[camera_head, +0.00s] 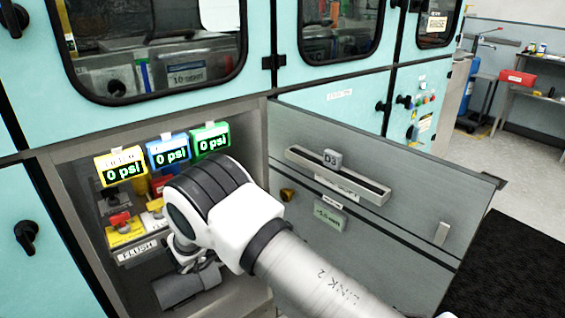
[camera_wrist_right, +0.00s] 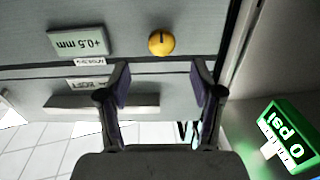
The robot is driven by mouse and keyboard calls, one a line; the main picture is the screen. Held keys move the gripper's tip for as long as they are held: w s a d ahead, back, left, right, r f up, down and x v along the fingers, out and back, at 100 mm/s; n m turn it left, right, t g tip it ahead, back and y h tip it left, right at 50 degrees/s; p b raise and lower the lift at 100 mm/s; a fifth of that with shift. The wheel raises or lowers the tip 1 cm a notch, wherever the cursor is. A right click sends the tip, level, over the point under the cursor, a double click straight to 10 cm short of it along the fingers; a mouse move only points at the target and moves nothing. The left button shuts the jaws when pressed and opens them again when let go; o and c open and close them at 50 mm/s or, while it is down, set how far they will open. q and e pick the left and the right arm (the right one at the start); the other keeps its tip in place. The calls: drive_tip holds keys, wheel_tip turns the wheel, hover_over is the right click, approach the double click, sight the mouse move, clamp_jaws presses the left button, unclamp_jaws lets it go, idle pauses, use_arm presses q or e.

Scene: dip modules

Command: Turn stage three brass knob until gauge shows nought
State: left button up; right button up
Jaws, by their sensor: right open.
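The brass knob (camera_head: 287,195) is on the grey panel marked D3, beside the small gauge (camera_head: 329,216). In the right wrist view, the round knob (camera_wrist_right: 161,42) has a dark line across its top part, and the gauge (camera_wrist_right: 80,41) appears upside down, reading +0.5 mm. My right gripper (camera_wrist_right: 160,80) is open and empty, its two fingers apart. The knob shows above the fingertips, roughly centred between them, and apart from them. In the head view my right arm hides its gripper. My left gripper is not in view.
The grey D3 panel (camera_head: 400,235) stands open with a long handle (camera_head: 335,178). Left of my arm, an open bay holds three 0 psi displays: yellow (camera_head: 121,167), blue (camera_head: 168,152) and green (camera_head: 210,140). A FLUSH label (camera_head: 137,251) is below them. Black matting lies at right.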

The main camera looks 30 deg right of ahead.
sight(284, 196)
drive_tip(key=d, duration=0.2)
drive_tip(key=w+d, duration=0.1)
drive_tip(key=d, duration=0.4)
drive_tip(key=shift+w+d, duration=0.35)
drive_tip(key=shift+d, duration=0.05)
drive_tip(key=shift+r, duration=0.1)
drive_tip(key=c, duration=1.1)
